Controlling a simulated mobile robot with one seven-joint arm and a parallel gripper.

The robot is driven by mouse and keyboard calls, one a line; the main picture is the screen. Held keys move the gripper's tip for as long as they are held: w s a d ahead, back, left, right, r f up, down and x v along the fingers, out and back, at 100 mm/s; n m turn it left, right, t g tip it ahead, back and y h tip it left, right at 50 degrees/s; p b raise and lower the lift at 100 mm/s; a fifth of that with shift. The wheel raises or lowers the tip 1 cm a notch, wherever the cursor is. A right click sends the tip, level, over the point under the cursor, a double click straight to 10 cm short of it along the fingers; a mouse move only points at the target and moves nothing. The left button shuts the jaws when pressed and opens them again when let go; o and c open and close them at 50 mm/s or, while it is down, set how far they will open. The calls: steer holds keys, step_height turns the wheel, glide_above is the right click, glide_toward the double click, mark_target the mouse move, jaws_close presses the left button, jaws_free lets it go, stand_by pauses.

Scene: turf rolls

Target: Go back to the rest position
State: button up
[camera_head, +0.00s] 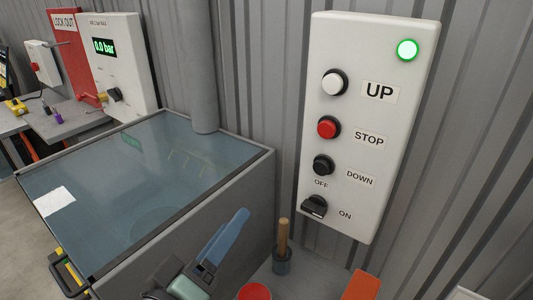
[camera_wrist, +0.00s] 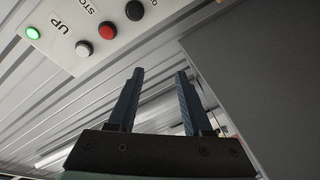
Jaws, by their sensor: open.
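My gripper (camera_head: 224,240) is at the bottom of the head view, low and to the left of the white control panel (camera_head: 345,200). In the wrist view my gripper (camera_wrist: 157,75) shows two blue fingers spread apart with nothing between them. The panel has a white UP button (camera_head: 334,83), a red STOP button (camera_head: 328,127), a black DOWN button (camera_head: 323,165) and an OFF/ON knob (camera_head: 314,207). A green lamp (camera_head: 407,49) is lit at its top. The fingers are apart from the panel.
A grey cabinet with a glass top (camera_head: 130,180) stands left of the panel. A wooden handle (camera_head: 283,237) stands in a dark holder. A red round object (camera_head: 254,291) and an orange piece (camera_head: 361,286) lie at the bottom. A gauge box reading 0.0 bar (camera_head: 118,75) is behind.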

step_height(320, 180, up, 20)
steer(key=w+d+m+t+y+p, duration=0.2)
steer(key=d+m+t+y, duration=0.1)
steer(key=m+t, duration=0.15)
steer(key=s+d+r+m+t+y, duration=0.1)
steer(key=s+r+t, duration=0.2)
steer(key=r, duration=0.5)
steer(key=s+d+r+m+t+y, duration=0.1)
steer(key=s+r+t+y, duration=0.1)
steer(key=s+r, duration=0.3)
step_height(320, 180, up, 4)
steer(key=shift+s+d+r+t+y+p, duration=0.1)
steer(key=shift+s+d+t+y+p, duration=0.2)
steer(key=shift+t, duration=0.55)
